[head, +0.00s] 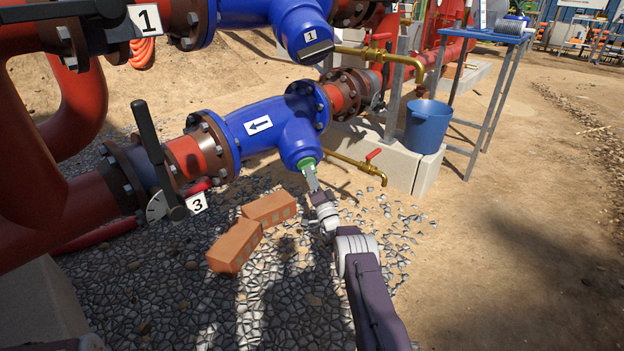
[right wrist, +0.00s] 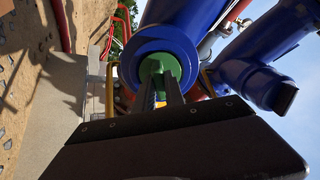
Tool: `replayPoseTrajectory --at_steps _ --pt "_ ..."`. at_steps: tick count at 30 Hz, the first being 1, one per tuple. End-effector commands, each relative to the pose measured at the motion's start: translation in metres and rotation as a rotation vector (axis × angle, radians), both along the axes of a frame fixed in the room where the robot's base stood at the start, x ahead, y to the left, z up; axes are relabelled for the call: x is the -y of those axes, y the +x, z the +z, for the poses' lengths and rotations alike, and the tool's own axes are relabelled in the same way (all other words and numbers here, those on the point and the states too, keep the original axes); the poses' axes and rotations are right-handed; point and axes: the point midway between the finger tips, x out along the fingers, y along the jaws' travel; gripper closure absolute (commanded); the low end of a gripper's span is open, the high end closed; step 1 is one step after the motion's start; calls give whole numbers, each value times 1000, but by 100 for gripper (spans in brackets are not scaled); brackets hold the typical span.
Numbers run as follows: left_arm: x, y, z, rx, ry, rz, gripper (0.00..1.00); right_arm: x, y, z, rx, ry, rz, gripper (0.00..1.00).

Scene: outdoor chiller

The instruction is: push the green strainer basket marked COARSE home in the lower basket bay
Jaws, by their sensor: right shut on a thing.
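The lower blue strainer body (head: 262,128) has a white arrow plate and a branch slanting down toward me, whose open end is the lower basket bay (head: 297,150). The green strainer basket (head: 307,163) sits in that mouth, with only its green end showing; the COARSE mark cannot be read. In the right wrist view the green basket end (right wrist: 160,67) lies inside the blue round rim (right wrist: 130,72). My right gripper (head: 311,182) is shut on the green basket at the mouth; it also shows in the right wrist view (right wrist: 160,92). My left gripper is not in view.
An upper blue strainer (head: 300,30) hangs above. A brass pipe with a red-handled valve (head: 365,165) runs close right of the bay. Orange bricks (head: 235,245) lie on the gravel below. A blue bucket (head: 428,127) stands on a concrete block at right. Open sand lies farther right.

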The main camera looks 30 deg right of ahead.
Motion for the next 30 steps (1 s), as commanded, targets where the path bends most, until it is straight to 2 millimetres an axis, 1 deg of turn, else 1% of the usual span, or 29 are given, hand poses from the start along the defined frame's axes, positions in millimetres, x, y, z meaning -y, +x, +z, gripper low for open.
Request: replayPoseTrajectory --at_steps 7,8,9,10,17,19,20,27,29,30 --pt "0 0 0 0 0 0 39 0 3 2 2 0 0 100" --pt "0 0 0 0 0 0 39 0 3 2 2 0 0 80" --pt "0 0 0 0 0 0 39 0 3 2 2 0 0 69" --pt "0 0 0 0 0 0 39 0 3 2 2 0 0 61" --pt "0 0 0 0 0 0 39 0 3 2 1 0 0 60" --pt "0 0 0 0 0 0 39 0 3 1 -2 0 0 44" --pt "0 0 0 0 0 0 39 0 3 1 -1 0 0 39" --pt "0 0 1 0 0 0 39 0 3 1 -1 0 0 39" --pt "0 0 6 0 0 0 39 0 1 2 -3 0 -1 39" --pt "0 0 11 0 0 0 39 0 -2 2 -4 1 0 39"
